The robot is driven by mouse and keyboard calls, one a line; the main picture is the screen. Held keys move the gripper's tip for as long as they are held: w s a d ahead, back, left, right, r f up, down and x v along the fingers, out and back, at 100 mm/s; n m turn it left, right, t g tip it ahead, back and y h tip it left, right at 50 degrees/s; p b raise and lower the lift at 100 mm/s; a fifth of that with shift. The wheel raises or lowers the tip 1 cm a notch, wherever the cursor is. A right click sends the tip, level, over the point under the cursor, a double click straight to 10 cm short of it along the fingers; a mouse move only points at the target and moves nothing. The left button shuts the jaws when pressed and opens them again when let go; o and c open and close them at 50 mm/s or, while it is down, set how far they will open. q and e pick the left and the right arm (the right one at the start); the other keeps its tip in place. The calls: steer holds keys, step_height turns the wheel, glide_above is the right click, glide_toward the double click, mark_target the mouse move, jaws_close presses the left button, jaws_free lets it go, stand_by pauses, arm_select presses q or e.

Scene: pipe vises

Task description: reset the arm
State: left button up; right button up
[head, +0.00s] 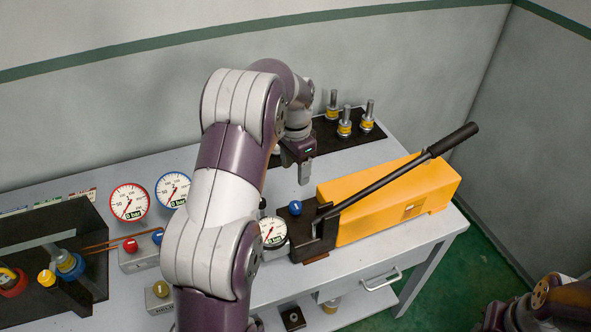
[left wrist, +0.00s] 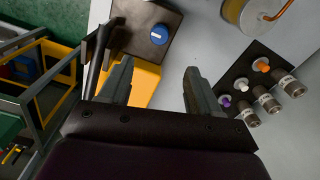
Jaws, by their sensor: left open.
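My left arm reaches from the bottom centre over the bench in the head view. My left gripper (head: 298,172) points down above the bench, behind the hand pump's dark front block. In the left wrist view my left gripper (left wrist: 158,66) has its two fingers spread apart with nothing between them. The yellow pump (head: 395,200) with its long black lever (head: 400,172) stands to the right of the gripper. A blue knob (head: 295,207) sits on the dark block; it also shows in the left wrist view (left wrist: 159,34). Only part of my right arm shows at the lower right.
Several metal fittings with yellow bands (head: 345,127) stand on a black mat behind the gripper. Gauges (head: 129,202) and a round gauge (head: 273,232) stand at left and centre. A dark tray (head: 35,225) is at far left.

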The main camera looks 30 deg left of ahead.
stand_by(0.3)
arm_select(q)
steer(key=s+d+f+n, duration=0.1)
steer(key=s+d+n, duration=0.1)
steer(key=s+d, duration=0.4)
steer(key=s+d+f+n+t+b, duration=0.1)
steer(key=s+d+n, duration=0.2)
steer(key=s, duration=1)
steer(key=d, duration=0.3)
steer(key=shift+s+b, duration=0.3)
steer(key=shift+s, duration=0.05)
steer(key=shift+s, duration=0.2)
steer(key=shift+w+f, duration=0.1)
steer(key=shift+w, duration=0.05)
